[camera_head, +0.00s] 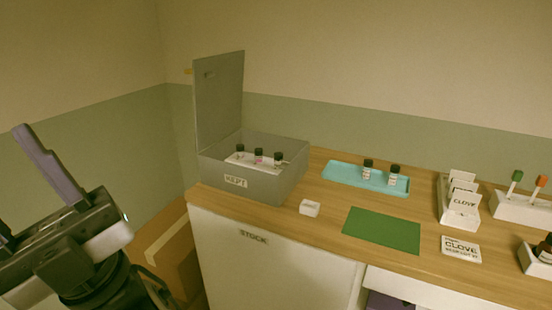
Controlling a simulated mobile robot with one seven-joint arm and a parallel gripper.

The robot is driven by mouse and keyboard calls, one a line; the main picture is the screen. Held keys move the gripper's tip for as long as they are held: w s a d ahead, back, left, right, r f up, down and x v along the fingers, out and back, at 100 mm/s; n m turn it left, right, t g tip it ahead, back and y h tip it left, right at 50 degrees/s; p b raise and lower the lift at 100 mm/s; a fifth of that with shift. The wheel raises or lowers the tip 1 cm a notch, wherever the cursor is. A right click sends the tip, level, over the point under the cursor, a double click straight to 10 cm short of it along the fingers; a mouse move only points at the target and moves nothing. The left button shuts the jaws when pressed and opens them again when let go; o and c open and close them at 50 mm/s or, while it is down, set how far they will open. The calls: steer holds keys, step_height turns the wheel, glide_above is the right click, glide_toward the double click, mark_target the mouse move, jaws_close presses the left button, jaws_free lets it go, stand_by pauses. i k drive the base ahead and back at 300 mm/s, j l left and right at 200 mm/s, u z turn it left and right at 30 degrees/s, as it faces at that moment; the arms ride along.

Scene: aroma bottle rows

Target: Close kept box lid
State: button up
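The grey kept box (250,184), labelled KEPT on its front, stands at the left end of the wooden counter. Its lid (219,100) stands upright along the box's left side, so the box is open. Several dark-capped small bottles (259,155) stand in a white rack inside; their lower parts are partly hidden. My gripper (22,190) is at the left edge of the view, left of the box and well apart from it. One purple-grey finger shows fully and the other is mostly cut off by the frame edge. The fingers are apart, with nothing seen between them.
Right of the box are a small white block (309,208), a turquoise tray (341,175) with two bottles, a green mat (382,230), a CLOVE card (461,250) and a card holder (458,214). A STOCK cabinet (270,265) is below. The wall is behind the lid.

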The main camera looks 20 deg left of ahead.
mark_target(217, 99)
steer(key=i+j+u, duration=0.6)
steer(key=i, duration=0.35)
steer(key=i+j+u, duration=0.25)
steer(key=i, duration=0.25)
